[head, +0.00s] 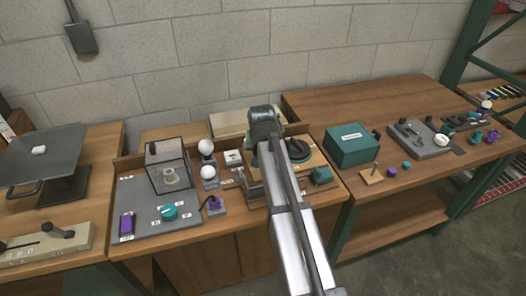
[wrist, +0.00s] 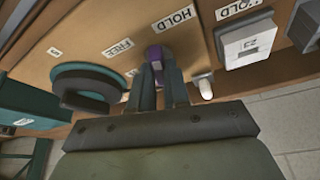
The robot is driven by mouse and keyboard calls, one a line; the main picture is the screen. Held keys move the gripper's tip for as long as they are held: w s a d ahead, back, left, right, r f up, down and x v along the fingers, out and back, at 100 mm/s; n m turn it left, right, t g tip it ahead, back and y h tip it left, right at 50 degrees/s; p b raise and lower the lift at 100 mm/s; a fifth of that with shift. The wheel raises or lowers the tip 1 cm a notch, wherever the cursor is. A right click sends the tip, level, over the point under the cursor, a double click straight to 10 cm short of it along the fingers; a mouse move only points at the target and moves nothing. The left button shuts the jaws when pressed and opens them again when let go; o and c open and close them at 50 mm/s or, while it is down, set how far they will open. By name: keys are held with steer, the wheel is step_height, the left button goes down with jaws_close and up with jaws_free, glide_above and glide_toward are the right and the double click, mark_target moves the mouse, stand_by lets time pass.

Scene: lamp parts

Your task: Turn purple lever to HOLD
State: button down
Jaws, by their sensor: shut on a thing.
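In the wrist view my gripper (wrist: 158,72) is shut on the purple lever (wrist: 156,52), whose top shows between the two fingers. The lever stands on a wooden board (wrist: 85,22). A HOLD label (wrist: 174,19) lies just above the lever and to its right, and a FREE label (wrist: 117,47) lies to its left. The lever's lower part is hidden by the fingers, so its exact pointing is unclear. In the head view my arm covers the lever and my fingers.
A teal round part (wrist: 87,85) sits left of my fingers; it also shows in the head view (head: 299,149). A white box (wrist: 248,43) stands to the right. In the head view a grey tray (head: 140,205) holds a lantern-like case (head: 168,167) and a teal knob (head: 169,212).

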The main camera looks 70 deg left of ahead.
steer(key=m+t, duration=0.1)
steer(key=m, duration=0.1)
steer(key=m+h, duration=0.1)
steer(key=m, duration=0.2)
steer(key=shift+s+a+t, duration=0.1)
steer(key=shift+t, duration=0.3)
steer(key=shift+m, duration=0.3)
steer(key=c, duration=1.1)
jaws_free()
steer(key=v, duration=1.4)
steer(key=shift+a, duration=0.15)
